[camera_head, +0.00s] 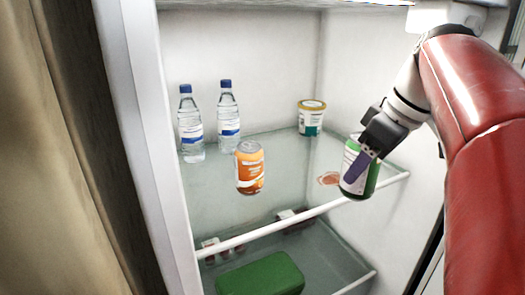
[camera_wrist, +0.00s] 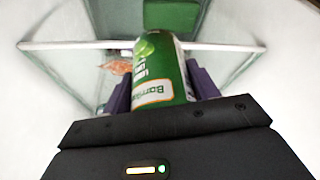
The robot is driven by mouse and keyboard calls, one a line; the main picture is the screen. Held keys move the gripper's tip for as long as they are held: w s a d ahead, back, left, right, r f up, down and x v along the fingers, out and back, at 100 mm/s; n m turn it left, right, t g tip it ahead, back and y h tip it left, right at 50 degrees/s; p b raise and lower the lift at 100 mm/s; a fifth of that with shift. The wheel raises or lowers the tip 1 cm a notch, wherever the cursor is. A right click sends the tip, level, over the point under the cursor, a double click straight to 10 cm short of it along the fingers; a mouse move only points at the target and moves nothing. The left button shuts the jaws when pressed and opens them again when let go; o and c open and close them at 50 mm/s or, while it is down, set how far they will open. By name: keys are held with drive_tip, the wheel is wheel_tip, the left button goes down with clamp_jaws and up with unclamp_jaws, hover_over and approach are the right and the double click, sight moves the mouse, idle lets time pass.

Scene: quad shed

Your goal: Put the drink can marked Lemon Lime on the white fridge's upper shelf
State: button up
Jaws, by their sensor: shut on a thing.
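A green and white drink can (camera_head: 359,172) is held in my gripper (camera_head: 366,158), at the front right of the white fridge's upper glass shelf (camera_head: 214,205). In the wrist view the can (camera_wrist: 160,75) sits between the two purple fingers of my gripper (camera_wrist: 160,88). Its label shows green fruit and part of the word "Barrikade"-like lettering, not fully readable. The can is roughly upright in the head view. I cannot tell whether its base touches the shelf. The fingers are shut on it.
Two water bottles (camera_head: 191,125) (camera_head: 228,117) stand at the back left of the shelf, an orange can (camera_head: 250,168) in the middle, and a tub (camera_head: 311,118) at the back right. A flat reddish item (camera_head: 328,179) lies near the held can. A green box (camera_head: 262,275) is below.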

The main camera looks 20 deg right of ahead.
drive_tip(key=w+a+p, duration=0.1)
drive_tip(key=w+a, duration=0.1)
drive_tip(key=w, duration=0.7)
drive_tip(key=w+a+p, duration=0.1)
drive_tip(key=w+a, duration=0.1)
drive_tip(key=w, duration=0.7)
drive_tip(key=f, duration=0.2)
drive_tip(key=f+b, duration=0.1)
drive_tip(key=f, duration=0.1)
drive_tip(key=f+b, duration=0.1)
drive_tip(key=f, duration=0.1)
drive_tip(key=shift+w+d+f, duration=0.2)
drive_tip(key=shift+w+f, duration=0.05)
drive_tip(key=shift+w, duration=0.1)
drive_tip(key=shift+w+f, duration=0.2)
drive_tip(key=shift+f, duration=0.05)
drive_tip(key=shift+f, duration=0.2)
drive_tip(key=o, duration=1.2)
